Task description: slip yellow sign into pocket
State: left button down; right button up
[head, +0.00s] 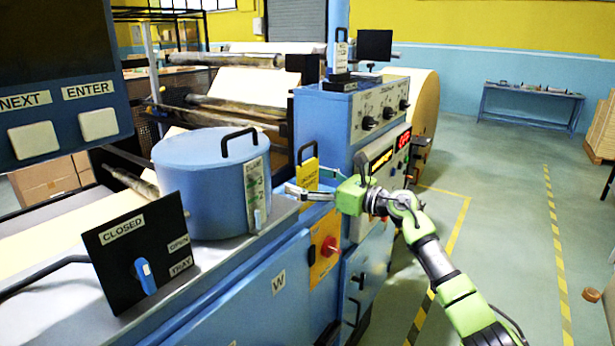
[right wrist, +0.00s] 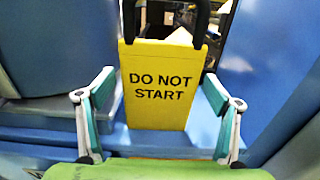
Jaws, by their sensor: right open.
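The yellow sign (head: 307,175) stands upright on the blue machine's ledge, with a black loop handle on top. In the right wrist view the sign (right wrist: 158,92) faces me, reads DO NOT START and lies between the spread fingers. My right gripper (head: 298,192) is open in front of the sign, with a visible gap on both sides and no grip on it. The sign's lower edge is partly hidden by the gripper in the head view. I cannot make out the pocket with certainty. My left gripper is not in view.
A blue drum (head: 205,185) with a black handle and a labelled strip stands left of the sign. A black CLOSED/OPEN panel (head: 140,250) is in front of it. The blue control box (head: 365,108) rises behind my gripper. Open floor (head: 500,220) lies to the right.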

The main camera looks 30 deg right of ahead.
jog(key=shift+s, duration=0.1)
jog(key=c, duration=1.3)
jog(key=shift+c, duration=0.2)
jog(key=shift+r, duration=0.1)
jog(key=shift+r, duration=0.6)
notch_tip(320, 180, up, 14)
jog(key=b, duration=0.2)
jog(key=shift+f+b, duration=0.2)
jog(key=shift+b, duration=0.1)
notch_tip(320, 180, up, 13)
